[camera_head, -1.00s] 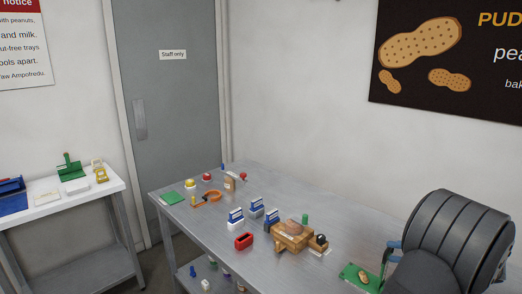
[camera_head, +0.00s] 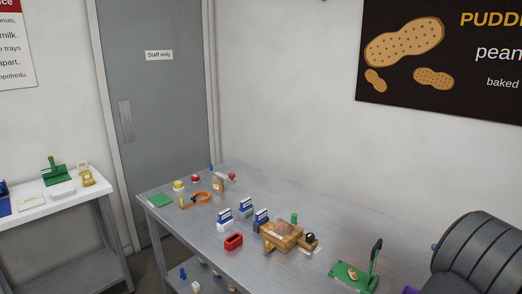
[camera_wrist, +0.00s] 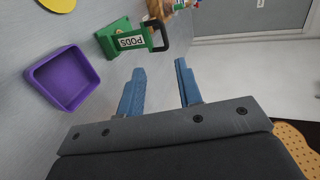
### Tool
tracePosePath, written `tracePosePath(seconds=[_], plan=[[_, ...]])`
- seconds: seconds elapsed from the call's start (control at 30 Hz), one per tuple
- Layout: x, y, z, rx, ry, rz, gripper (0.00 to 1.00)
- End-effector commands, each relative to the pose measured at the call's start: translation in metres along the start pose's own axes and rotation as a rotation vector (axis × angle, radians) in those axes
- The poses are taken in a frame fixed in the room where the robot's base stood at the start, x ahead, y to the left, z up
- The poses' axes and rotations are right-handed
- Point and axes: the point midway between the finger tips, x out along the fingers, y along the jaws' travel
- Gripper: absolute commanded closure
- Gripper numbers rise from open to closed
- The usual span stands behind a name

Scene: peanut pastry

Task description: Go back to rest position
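My gripper (camera_wrist: 160,68) is open in the wrist view, its two blue fingers apart with nothing between them. In the head view my dark ribbed arm fills the lower right corner, and the fingers are mostly hidden there. A green tray with a dark upright handle (camera_head: 352,277) stands on the metal table, left of my arm, with a tan pod on it. In the wrist view the green holder labelled PODS (camera_wrist: 125,42) is beyond the fingertips, apart from them. A purple tray (camera_wrist: 52,88) lies to the left of the fingers.
A wooden block-like piece (camera_head: 281,238), a red box (camera_head: 233,242) and several blue-and-white stamps (camera_head: 224,220) stand mid-table. A white side table (camera_head: 60,205) stands left, before a grey door.

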Motion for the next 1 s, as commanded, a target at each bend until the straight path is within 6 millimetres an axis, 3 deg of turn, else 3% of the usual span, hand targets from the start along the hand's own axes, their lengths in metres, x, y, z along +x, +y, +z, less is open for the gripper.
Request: tracePosePath(seconds=[0.1,0.13,0.2,1.0], plan=[[-0.026,0.001,0.000,0.000,0.003,0.002,0.68],[-0.026,0.001,0.000,0.000,0.000,0.002,0.68],[-0.005,-0.001,0.001,0.002,-0.005,0.000,0.68],[0.155,-0.005,0.001,-0.005,-0.003,-0.001,0.68]])
